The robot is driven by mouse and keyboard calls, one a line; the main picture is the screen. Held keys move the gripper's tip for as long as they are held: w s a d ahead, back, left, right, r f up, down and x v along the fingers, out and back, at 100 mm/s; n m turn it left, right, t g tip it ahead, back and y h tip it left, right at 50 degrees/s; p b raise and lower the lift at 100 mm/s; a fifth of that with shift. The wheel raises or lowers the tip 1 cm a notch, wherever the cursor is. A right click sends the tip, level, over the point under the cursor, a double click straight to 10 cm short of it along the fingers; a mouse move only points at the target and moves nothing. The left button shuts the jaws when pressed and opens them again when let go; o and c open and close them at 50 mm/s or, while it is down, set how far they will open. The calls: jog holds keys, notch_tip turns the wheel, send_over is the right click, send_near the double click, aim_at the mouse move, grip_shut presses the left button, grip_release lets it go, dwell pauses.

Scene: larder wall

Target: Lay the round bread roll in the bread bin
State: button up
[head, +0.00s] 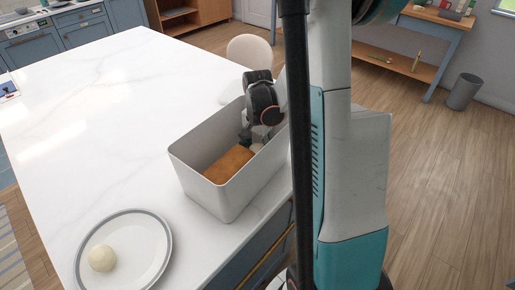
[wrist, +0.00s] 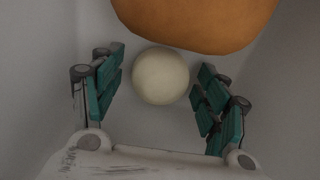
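The bread bin (head: 205,190) is a light grey open box near the right edge of the white counter. My gripper (head: 252,141) is down inside it, towards its far end. In the wrist view a pale round roll (wrist: 160,76) lies on the bin floor between my fingers. The fingers are open, with a gap on each side of the roll. In the head view the roll in the bin (head: 257,147) is mostly hidden by my gripper. A second pale round thing (head: 102,258) lies on a plate.
A brown loaf (head: 228,165) lies in the near part of the bin; it shows close to the roll in the wrist view (wrist: 195,20). The grey-rimmed plate (head: 140,262) is at the counter's near end. The counter (head: 100,120) left of the bin is clear.

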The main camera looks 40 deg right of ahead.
aim_at(258, 146)
notch_tip(258, 146, up, 12)
jog(key=p, duration=0.4)
jog(key=shift+r, duration=0.15)
